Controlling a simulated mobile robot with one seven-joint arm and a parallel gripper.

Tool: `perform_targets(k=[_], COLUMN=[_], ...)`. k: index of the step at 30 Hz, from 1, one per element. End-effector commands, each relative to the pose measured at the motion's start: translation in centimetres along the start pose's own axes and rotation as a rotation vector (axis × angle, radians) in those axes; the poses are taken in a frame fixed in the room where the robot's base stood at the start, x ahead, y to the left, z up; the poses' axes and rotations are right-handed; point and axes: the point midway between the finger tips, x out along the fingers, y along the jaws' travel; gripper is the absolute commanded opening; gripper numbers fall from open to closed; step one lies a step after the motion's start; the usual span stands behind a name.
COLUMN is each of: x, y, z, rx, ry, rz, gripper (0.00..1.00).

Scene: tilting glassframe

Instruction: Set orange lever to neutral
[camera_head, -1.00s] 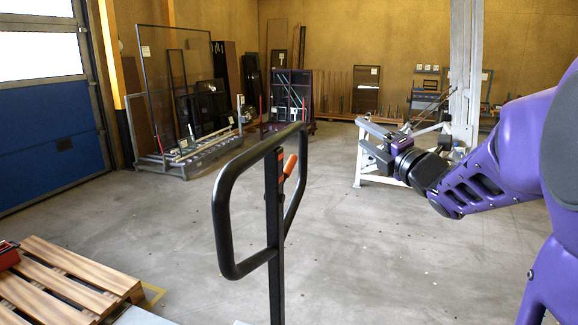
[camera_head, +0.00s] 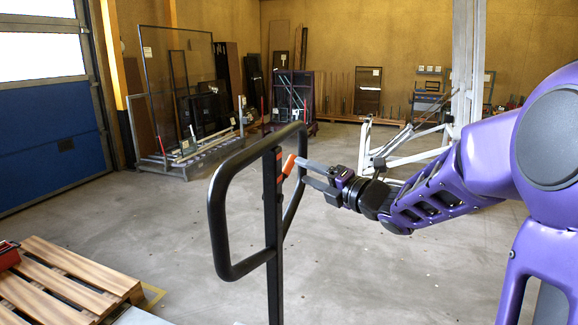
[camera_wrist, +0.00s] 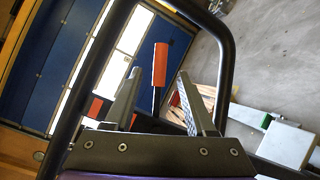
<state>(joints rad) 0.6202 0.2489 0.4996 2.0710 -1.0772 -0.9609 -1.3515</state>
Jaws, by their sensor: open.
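The orange lever (camera_head: 289,164) is on the upright post inside the black loop handle (camera_head: 222,212) of a hand truck, tilted up and to the right in the head view. In the wrist view the orange lever (camera_wrist: 160,64) stands between and beyond my two fingertips. My gripper (camera_head: 303,172) is open beside the lever, reaching in from the right, with its fingertips close to it. In the wrist view my gripper (camera_wrist: 158,75) has its fingers apart with nothing held between them. I cannot tell whether a finger touches the lever.
The black handle frame surrounds the lever and runs close to my fingers in the wrist view. A wooden pallet (camera_head: 68,283) lies at the lower left. Glass racks (camera_head: 195,150) stand at the back. The concrete floor (camera_head: 370,270) between is clear.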

Motion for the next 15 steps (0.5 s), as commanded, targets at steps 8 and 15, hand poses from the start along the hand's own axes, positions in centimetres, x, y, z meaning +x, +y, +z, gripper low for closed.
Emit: perform_targets(k=[8, 15], x=[5.2, 6.8], y=[0.0, 0.0], z=[-0.1, 0.0], rx=[0.002, 0.000], ry=[0.002, 0.000], rz=[0.002, -0.001], gripper=[0.56, 0.56])
